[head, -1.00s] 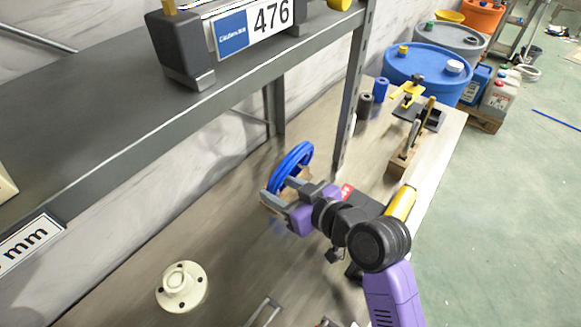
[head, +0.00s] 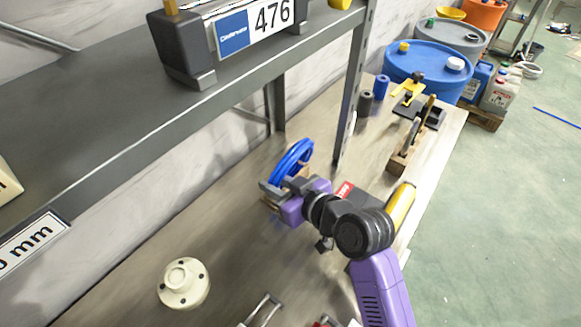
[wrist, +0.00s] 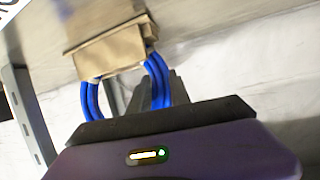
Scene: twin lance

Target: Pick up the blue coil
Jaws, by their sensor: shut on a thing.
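The blue coil (head: 294,160) is a bundle of blue loops above the bench, near the back wall in the head view. My gripper (head: 277,187) is shut on it, with the loops rising past the grey fingers. In the wrist view the coil (wrist: 157,80) hangs in strands beside the fingers, and a brown cardboard piece (wrist: 108,50) wraps part of it. The purple gripper body hides the lower part of the wrist view. I cannot tell the exact gap between coil and bench.
A grey shelf (head: 110,120) overhangs the bench (head: 225,225), with an upright post (head: 352,95) right of the coil. A cream flange (head: 184,283) lies at the front. Dark and blue cylinders (head: 381,87) and a clamp-like fixture (head: 418,125) stand farther right.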

